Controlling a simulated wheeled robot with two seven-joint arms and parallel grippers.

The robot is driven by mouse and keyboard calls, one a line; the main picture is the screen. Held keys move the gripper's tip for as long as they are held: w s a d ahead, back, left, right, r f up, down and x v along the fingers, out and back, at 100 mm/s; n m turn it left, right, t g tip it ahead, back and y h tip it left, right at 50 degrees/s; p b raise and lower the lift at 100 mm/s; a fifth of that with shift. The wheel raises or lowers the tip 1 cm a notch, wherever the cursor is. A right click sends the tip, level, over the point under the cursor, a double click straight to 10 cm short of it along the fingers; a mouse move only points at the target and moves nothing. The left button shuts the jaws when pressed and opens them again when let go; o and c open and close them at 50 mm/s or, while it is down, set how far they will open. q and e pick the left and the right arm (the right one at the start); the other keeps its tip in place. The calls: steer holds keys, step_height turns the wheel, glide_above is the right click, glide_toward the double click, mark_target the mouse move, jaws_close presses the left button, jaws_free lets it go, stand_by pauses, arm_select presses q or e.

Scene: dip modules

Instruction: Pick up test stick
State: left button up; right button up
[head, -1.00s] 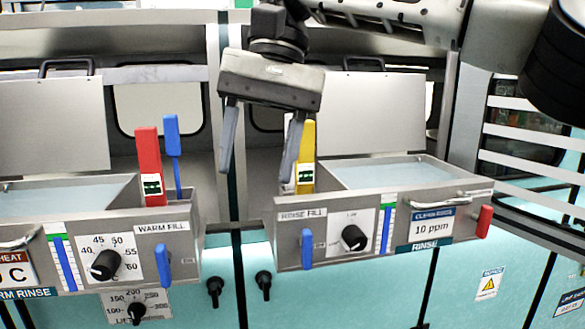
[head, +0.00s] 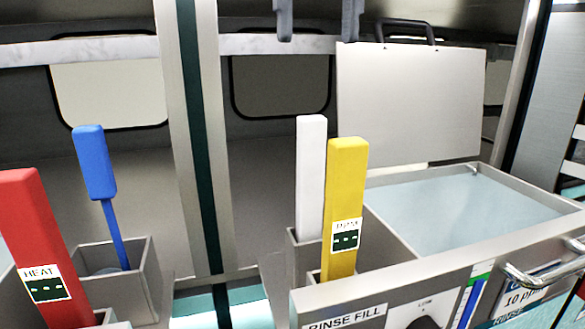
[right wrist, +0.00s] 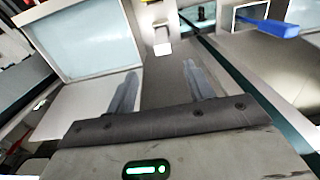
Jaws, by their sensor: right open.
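No stick bears a readable test label, so I cannot tell for sure which is the test stick. A plain white stick (head: 311,178) stands upright in a grey holder, directly beside and behind a yellow stick (head: 345,205) with a small label. A pale block in the right wrist view (right wrist: 162,47) is probably the white stick's top. My right gripper (head: 317,32) shows only its fingers at the top edge in the head view, above the sticks. It is open and empty, and both fingers (right wrist: 160,85) show apart in the right wrist view. My left gripper is out of view.
A blue stick (head: 95,165) stands in a grey holder (head: 140,275) at left, near a red stick (head: 35,235) labelled HEAT. A basin of pale liquid (head: 470,210) with a raised lid (head: 410,100) lies at right. A vertical post (head: 195,130) stands between the two sides.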

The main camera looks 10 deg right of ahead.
mark_target(316, 117)
steer(key=shift+w+f, duration=0.35)
steer(key=shift+f, duration=0.15)
steer(key=shift+s+f, duration=0.6)
steer(key=shift+f, duration=0.05)
steer(key=f, duration=0.4)
steer(key=f+b, duration=0.1)
steer(key=f, duration=0.3)
steer(key=shift+w, duration=0.2)
steer(key=shift+f, duration=0.35)
steer(key=f, duration=0.4)
steer(key=shift+a+f, duration=0.2)
steer(key=shift+f, duration=0.1)
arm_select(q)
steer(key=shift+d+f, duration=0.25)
arm_select(e)
steer(key=shift+w, duration=0.1)
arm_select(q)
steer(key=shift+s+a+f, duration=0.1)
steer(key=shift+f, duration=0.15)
arm_select(e)
steer(key=c, duration=1)
